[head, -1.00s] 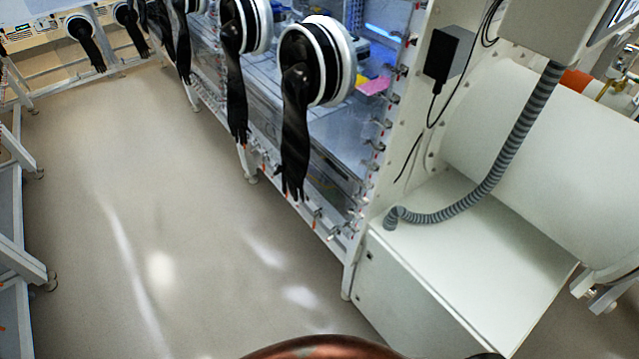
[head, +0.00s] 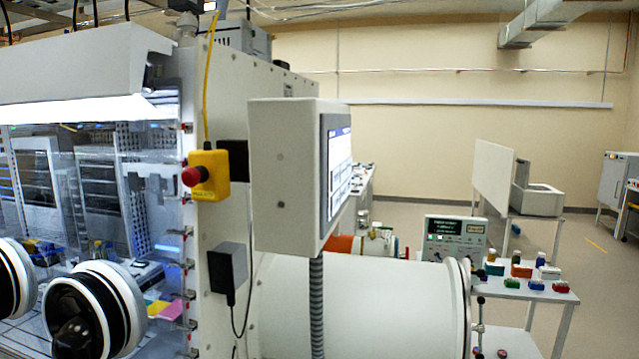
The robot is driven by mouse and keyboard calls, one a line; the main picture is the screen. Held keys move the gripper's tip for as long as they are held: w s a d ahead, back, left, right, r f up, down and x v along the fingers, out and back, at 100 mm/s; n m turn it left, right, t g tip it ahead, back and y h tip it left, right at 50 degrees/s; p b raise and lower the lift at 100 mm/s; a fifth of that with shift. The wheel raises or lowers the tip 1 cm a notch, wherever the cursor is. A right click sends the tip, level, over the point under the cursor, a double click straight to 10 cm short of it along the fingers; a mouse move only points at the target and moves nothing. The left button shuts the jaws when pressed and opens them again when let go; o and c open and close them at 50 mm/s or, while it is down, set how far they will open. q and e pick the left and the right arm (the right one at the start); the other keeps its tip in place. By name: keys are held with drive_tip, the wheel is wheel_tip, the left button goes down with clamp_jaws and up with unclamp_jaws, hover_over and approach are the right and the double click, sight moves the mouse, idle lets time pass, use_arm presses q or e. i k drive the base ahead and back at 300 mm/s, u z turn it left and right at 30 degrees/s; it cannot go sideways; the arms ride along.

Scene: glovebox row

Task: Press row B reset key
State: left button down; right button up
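No key that I can read as the row B reset key shows in the head view. A grey control box (head: 284,180) with a lit screen (head: 337,165) stands on a ribbed conduit at the centre, its screen turned to the right and seen at a steep angle. A yellow box with a red push button (head: 192,177) is fixed to the end wall of the glovebox, left of the control box. A small instrument (head: 455,238) with a dark lit display stands farther back at the right; its keys are too small to read. Neither of my grippers is in view.
The glovebox (head: 80,90) with black gloves in round ports fills the left. A large white cylinder (head: 360,305) lies below the control box. A small table (head: 525,293) with several coloured items stands at the right. Open floor (head: 605,270) shows at the far right.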

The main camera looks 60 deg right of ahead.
sight(334, 174)
drive_tip(key=z, duration=1.3)
drive_tip(key=k, duration=0.35)
drive_tip(key=z, duration=0.55)
drive_tip(key=i, duration=0.45)
